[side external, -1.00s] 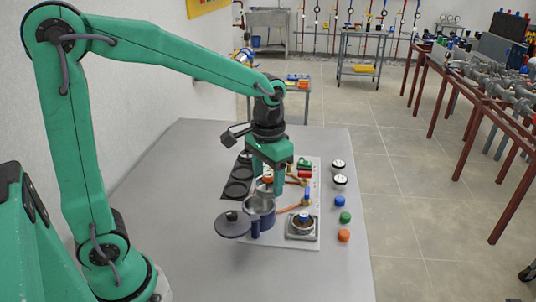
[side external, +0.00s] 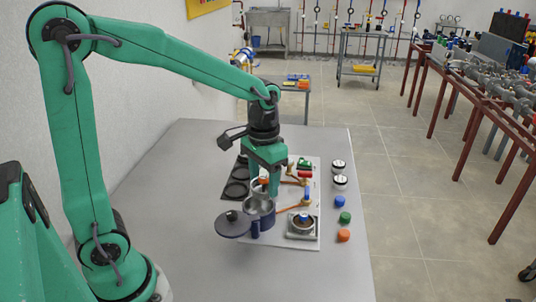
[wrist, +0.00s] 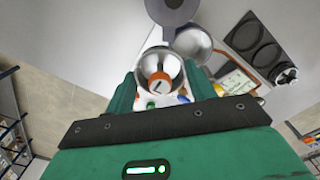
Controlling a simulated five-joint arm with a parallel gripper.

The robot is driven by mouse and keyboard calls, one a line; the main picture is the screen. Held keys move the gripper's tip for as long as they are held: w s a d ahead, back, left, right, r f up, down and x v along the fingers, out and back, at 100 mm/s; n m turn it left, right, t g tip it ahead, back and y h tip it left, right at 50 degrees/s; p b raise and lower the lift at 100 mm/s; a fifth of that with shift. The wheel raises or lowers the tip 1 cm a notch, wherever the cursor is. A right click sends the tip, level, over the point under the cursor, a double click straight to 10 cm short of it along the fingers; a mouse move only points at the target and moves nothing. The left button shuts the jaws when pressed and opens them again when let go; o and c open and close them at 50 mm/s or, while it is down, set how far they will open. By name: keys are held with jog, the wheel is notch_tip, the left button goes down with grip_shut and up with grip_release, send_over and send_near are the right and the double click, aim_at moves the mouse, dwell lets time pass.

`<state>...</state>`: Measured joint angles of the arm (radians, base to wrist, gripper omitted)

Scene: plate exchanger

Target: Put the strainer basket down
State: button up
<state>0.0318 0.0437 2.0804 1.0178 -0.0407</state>
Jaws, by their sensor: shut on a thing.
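My gripper (side external: 267,188) is shut on the strainer basket, low over the white board near the blue pot-like housing. In the wrist view the shiny metal basket (wrist: 160,62) sits between the green fingers, with an orange piece showing inside its outline. In the side view the basket is small and partly covered by the gripper; I cannot tell whether it touches anything below. The blue housing (side external: 258,213) stands open with a silver interior, close in front of the gripper. Its dark round lid (side external: 233,224) is just left of it.
The white board (side external: 312,241) carries orange pipework and a round metal fitting (side external: 303,224). A dark tray (side external: 236,188) with round recesses lies left of the gripper. Blue (side external: 340,201), green (side external: 345,217) and orange (side external: 344,236) caps stand right. The table's front left is clear.

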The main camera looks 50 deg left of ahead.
aim_at(259, 187)
jog(key=w+a+f, duration=0.2)
jog(key=a+f, duration=0.2)
jog(key=a, duration=0.2)
jog(key=shift+w, duration=0.35)
jog(key=shift+f, duration=1.95)
jog(key=shift+f, duration=0.6)
jog(key=o, duration=1)
jog(key=shift+r, duration=0.1)
notch_tip(259, 187, up, 13)
